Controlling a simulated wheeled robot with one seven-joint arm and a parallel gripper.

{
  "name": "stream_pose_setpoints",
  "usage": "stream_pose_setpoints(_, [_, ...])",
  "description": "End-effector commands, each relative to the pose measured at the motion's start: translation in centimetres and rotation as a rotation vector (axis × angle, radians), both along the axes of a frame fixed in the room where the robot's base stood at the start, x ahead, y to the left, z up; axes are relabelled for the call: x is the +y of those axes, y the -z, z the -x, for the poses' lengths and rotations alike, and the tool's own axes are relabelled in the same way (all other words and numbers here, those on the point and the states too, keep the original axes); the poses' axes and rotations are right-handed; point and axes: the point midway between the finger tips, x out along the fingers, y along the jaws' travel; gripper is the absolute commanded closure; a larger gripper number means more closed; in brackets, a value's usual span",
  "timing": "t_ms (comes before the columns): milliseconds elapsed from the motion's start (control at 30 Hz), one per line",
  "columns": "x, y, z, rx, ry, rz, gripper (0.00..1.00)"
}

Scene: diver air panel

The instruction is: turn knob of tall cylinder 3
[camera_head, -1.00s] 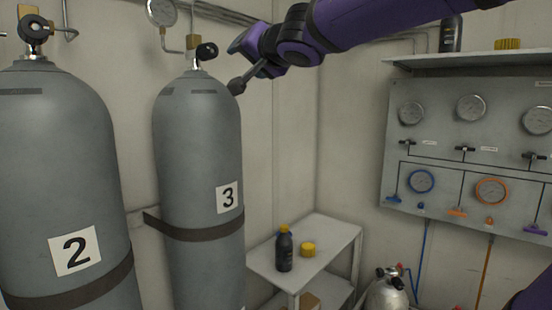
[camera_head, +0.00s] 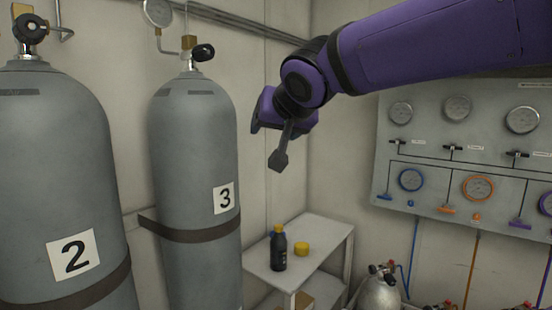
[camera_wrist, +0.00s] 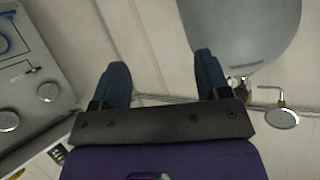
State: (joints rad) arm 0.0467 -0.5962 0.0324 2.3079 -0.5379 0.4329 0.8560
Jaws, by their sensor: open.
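Tall cylinder 3 (camera_head: 190,160) is a grey tank with a white label "3", strapped to the wall in the head view. Its black knob (camera_head: 203,52) sits on the valve at the top. My gripper (camera_head: 278,160) is to the right of the cylinder's shoulder, lower than the knob and apart from it, pointing down. In the wrist view my gripper (camera_wrist: 162,85) has its two dark fingers wide apart with nothing between them.
Tall cylinder 2 (camera_head: 60,170) stands at the left. A gauge (camera_head: 158,12) and pipe are on the wall by the valve. A gauge panel (camera_head: 455,150) is at the right. A small table (camera_head: 325,240) holds a dark bottle (camera_head: 278,248) and a yellow cap (camera_head: 302,249).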

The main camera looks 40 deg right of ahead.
Motion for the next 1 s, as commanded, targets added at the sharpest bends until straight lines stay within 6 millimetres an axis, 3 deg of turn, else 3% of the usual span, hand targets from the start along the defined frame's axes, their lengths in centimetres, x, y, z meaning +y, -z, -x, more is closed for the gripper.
stream_pose_setpoints(400, [0.3,4.6,3.9,0.202,-0.060,0.047,0.31])
stream_pose_setpoints(1000, [0.7,6.2,5.3,0.273,-0.096,0.056,0.31])
